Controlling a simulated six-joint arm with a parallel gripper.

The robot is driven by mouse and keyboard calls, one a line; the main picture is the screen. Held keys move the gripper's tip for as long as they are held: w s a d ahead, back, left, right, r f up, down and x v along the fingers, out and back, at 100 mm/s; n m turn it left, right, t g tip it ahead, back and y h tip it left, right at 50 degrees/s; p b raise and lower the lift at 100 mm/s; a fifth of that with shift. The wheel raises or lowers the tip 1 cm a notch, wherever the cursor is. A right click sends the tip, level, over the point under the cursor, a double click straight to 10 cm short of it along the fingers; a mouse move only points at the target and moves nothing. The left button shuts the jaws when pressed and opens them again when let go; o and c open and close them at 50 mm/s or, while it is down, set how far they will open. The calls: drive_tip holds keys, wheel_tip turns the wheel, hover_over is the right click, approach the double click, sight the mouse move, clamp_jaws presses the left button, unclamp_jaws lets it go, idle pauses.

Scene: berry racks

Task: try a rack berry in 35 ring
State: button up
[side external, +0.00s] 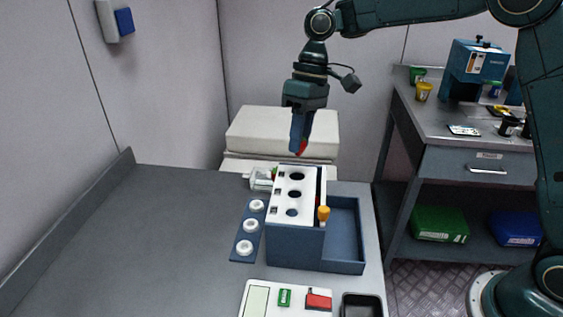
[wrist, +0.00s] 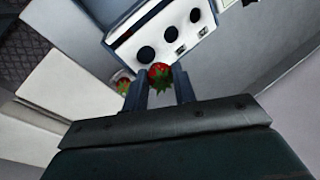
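My gripper (side external: 299,150) points down above the back end of the rack, shut on a red berry (side external: 303,146). In the wrist view the berry (wrist: 160,76) shows its green leaves between the two fingertips (wrist: 159,88). The rack (side external: 296,229) is a blue box with a white top and a row of three dark holes; it also shows in the wrist view (wrist: 129,31). Three white rings (side external: 250,225) lie in a row on a blue strip (side external: 241,257) left of the rack. Their size marks are too small to read.
An orange-topped tool (side external: 323,213) stands at the rack's right side, by an open blue tray (side external: 343,267). A white board (side external: 258,303) and dark dish (side external: 362,304) lie in front. The left table is clear.

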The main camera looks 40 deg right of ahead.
drive_tip(key=shift+f, duration=0.15)
drive_tip(key=shift+f, duration=2.9)
drive_tip(key=shift+f, duration=0.1)
drive_tip(key=o, duration=0.7)
drive_tip(key=shift+d+f, duration=0.1)
drive_tip(key=shift+c, duration=0.2)
drive_tip(key=shift+r, duration=0.2)
drive_tip(key=shift+r, duration=3.55)
